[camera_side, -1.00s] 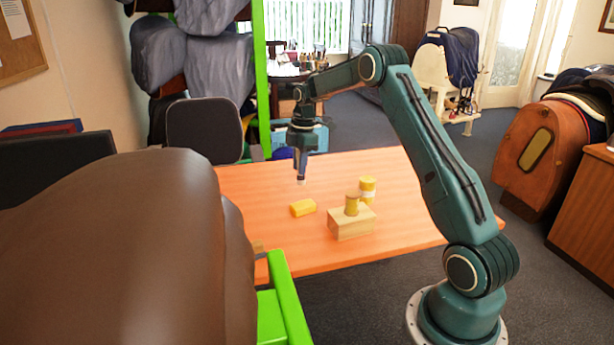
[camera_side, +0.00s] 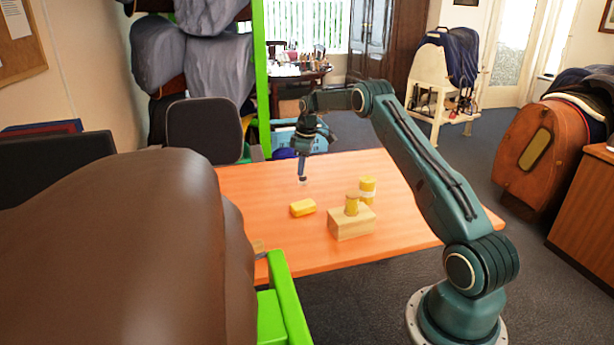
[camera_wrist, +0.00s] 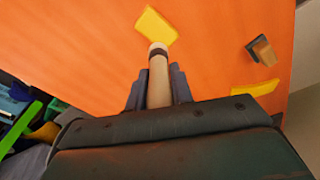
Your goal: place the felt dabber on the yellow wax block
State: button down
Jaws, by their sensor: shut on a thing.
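The yellow wax block (camera_side: 302,207) lies flat on the orange table, left of the wooden block. It also shows at the top of the wrist view (camera_wrist: 156,25). My gripper (camera_side: 303,168) is above the table, behind the wax block, and tilted. It is shut on the felt dabber, whose pale wooden handle (camera_wrist: 158,80) stands out between the two dark fingers in the wrist view. Its pale tip (camera_side: 302,182) points down in the side view, apart from the wax block. In the wrist view the tip appears just below the block.
A wooden block (camera_side: 351,223) carries a tan cylinder (camera_side: 351,204). A yellow jar (camera_side: 367,186) stands behind it. A small dark and brown object (camera_wrist: 262,50) lies on the table. A large brown leather form (camera_side: 120,250) fills the left foreground.

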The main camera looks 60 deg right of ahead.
aim_at(303, 180)
jog(key=shift+f, duration=3.8)
jog(key=shift+f, duration=0.15)
jog(key=c, duration=1.2)
grip_release()
jog(key=shift+c, duration=0.2)
jog(key=r, duration=0.4)
jog(key=s+r, duration=0.1)
jog(key=r, duration=0.7)
jog(key=shift+s+d+r, duration=0.15)
jog(key=shift+d, duration=0.1)
